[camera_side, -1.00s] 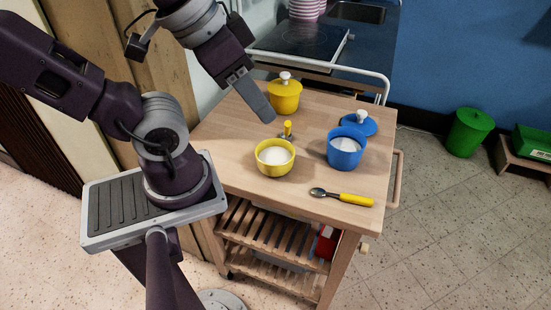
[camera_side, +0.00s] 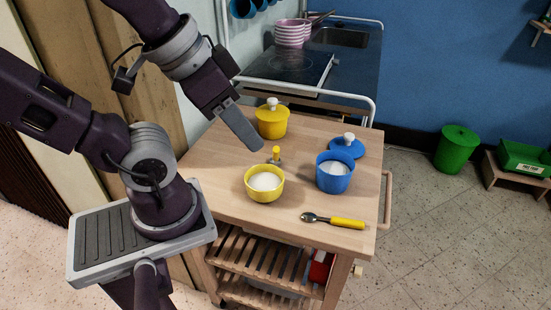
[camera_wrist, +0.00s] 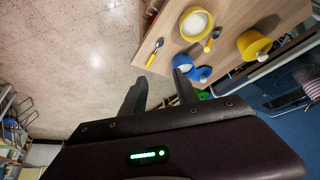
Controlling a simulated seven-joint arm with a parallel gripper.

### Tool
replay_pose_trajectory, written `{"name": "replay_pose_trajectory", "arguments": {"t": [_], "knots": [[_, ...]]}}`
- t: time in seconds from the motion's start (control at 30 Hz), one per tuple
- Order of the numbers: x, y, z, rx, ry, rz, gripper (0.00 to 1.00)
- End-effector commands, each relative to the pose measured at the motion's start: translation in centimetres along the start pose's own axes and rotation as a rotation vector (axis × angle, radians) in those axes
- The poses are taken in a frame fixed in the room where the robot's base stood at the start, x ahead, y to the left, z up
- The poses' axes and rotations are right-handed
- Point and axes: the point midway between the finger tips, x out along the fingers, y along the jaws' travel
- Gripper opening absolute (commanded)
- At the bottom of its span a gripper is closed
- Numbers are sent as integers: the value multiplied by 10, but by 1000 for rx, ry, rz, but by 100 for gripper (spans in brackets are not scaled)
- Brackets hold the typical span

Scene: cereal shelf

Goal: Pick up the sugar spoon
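A spoon (camera_side: 333,221) with a metal bowl and yellow handle lies flat near the table's front right edge; it also shows in the wrist view (camera_wrist: 154,53). A second, shorter yellow-handled utensil (camera_side: 276,155) is behind the yellow bowl (camera_side: 265,188), which holds white contents. I cannot tell which is the sugar spoon. A blue pot (camera_side: 334,177) with white contents stands to the right. My gripper (camera_side: 257,146) hangs above the table's left part, apart from both utensils. In the wrist view its two fingers (camera_wrist: 161,68) are spread, with nothing held.
A lidded yellow pot (camera_side: 272,124) stands at the back of the wooden table (camera_side: 225,203). A blue lid with a white knob (camera_side: 347,148) lies behind the blue pot. The table's front left is clear. A hob (camera_side: 290,65) adjoins behind.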

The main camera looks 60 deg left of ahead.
Motion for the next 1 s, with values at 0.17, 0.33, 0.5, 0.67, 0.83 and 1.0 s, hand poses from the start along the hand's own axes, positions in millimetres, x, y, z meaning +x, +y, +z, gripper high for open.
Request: {"name": "replay_pose_trajectory", "arguments": {"t": [0.17, 0.33, 0.5, 0.67, 0.83, 1.0], "knots": [[0, 0, 0, 0, 0, 0, 42], [9, -9, -5, -55, -28, -40, 42], [68, -67, -28, -371, -124, -288, 42], [146, -116, -38, -652, -136, -463, 42], [199, -132, -28, -811, -142, -504, 42], [222, -140, -21, -847, -145, -507, 42]]}}
